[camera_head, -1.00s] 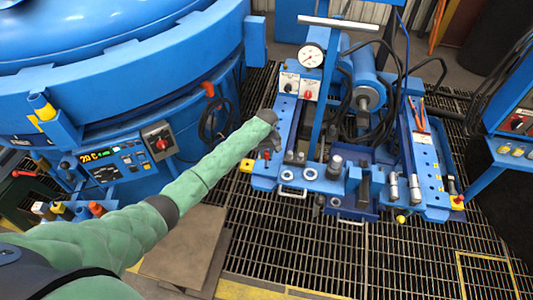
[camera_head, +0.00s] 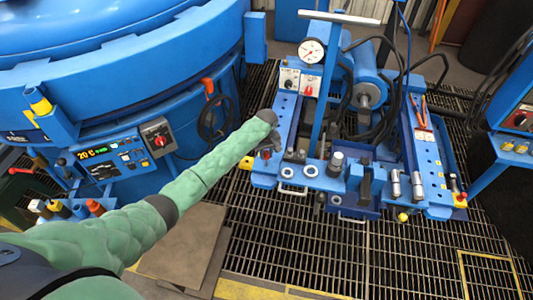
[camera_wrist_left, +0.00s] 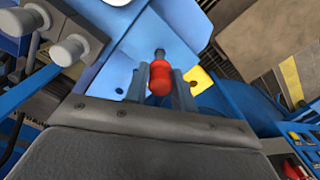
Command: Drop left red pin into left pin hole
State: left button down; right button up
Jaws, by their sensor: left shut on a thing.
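My left gripper (camera_head: 267,152) is over the left front part of the blue fixture (camera_head: 300,178). In the left wrist view its two fingers (camera_wrist_left: 161,86) are shut on a red pin (camera_wrist_left: 160,78). The pin has a red body and a dark tip that points away from the wrist. It is over a light blue plate (camera_wrist_left: 132,60) with small dark holes (camera_wrist_left: 120,90). I cannot tell whether the tip is in a hole or above it. My right gripper is not in view.
A large blue furnace body (camera_head: 110,65) with a control panel (camera_head: 105,160) stands at left. A pressure gauge (camera_head: 312,50) rises behind the fixture's left side. Metal cylinders (camera_wrist_left: 68,50) are close to the gripper's left in the wrist view. Floor grating (camera_head: 300,240) lies in front.

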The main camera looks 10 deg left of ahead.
aim_at(266, 159)
pick_arm(q)
jog(key=shift+f, duration=0.25)
jog(key=shift+f+b, duration=0.2)
jog(key=shift+b, duration=0.1)
jog(key=shift+f, duration=1.55)
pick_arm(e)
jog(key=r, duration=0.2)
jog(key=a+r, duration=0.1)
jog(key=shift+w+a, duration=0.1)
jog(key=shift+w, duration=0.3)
